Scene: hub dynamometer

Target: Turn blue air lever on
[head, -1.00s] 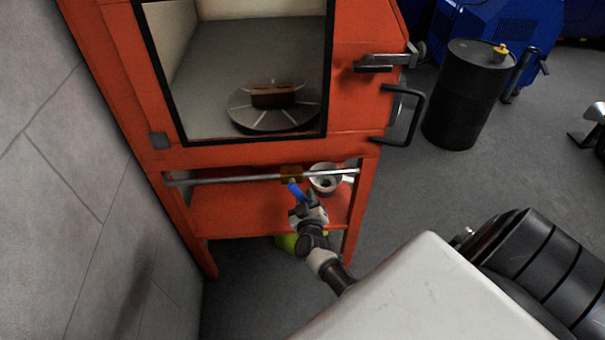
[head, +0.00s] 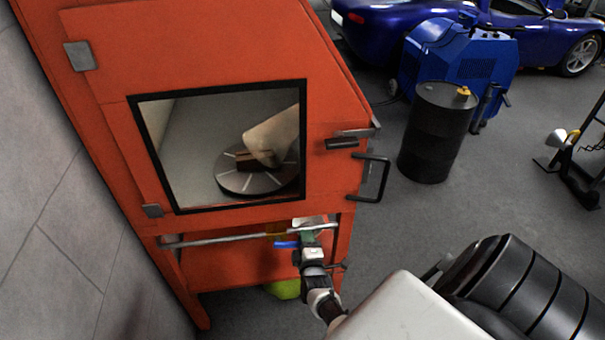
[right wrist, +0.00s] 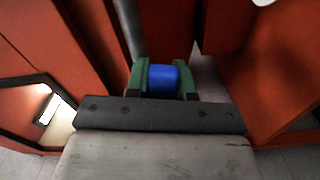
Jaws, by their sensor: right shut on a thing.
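The blue air lever (head: 287,244) sits below the front window of the orange cabinet (head: 225,110), on a metal pipe (head: 215,241). My right gripper (head: 306,238) is at the lever's right end. In the right wrist view its green fingers (right wrist: 166,80) are closed on both sides of the blue lever (right wrist: 168,82). The far part of the lever is hidden there. My left gripper is in neither view.
Behind the window, a pale beige cone shape (head: 275,138) stands over a turntable (head: 240,186) with a brown block. A black door handle (head: 374,178) juts out right of the window. A black drum (head: 437,135) stands on open floor at right. A grey wall is at left.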

